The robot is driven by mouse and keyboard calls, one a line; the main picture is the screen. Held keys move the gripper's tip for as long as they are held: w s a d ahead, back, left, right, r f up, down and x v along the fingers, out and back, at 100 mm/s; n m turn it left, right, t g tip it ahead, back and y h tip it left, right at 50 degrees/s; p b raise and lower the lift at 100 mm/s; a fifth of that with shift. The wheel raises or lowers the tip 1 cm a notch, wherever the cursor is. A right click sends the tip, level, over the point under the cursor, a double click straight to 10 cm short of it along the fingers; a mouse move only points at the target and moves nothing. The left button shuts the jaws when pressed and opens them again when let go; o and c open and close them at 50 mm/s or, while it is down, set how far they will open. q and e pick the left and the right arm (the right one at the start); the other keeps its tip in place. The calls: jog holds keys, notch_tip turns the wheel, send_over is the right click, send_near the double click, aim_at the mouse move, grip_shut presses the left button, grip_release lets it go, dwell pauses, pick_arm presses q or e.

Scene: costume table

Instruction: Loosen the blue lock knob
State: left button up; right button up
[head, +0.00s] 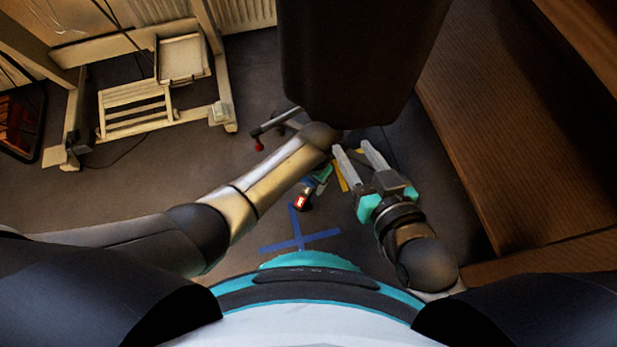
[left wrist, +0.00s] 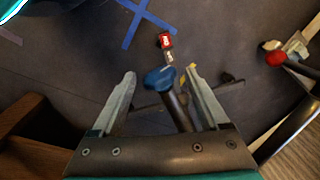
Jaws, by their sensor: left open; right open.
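The blue lock knob (left wrist: 159,79) shows in the left wrist view as a rounded blue head on a dark stem, which runs down to the right. My left gripper (left wrist: 161,74) is open, with one finger on each side of the knob and a visible gap on both sides. The knob looks near fingertip level, but I cannot tell the depth. In the head view my left arm hides most of that gripper, and I cannot make out the knob clearly. My right gripper (head: 352,150) is open and empty, to the right of my left wrist.
A large dark form (head: 362,60) hangs close above both grippers. A red knob (head: 259,147) on a stand leg is to the left. Blue tape (head: 299,240) marks the floor, with a small red object (head: 302,202) above it. A brown wooden surface (head: 510,130) is at right.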

pick_arm(q)
grip_shut()
dwell(0.7)
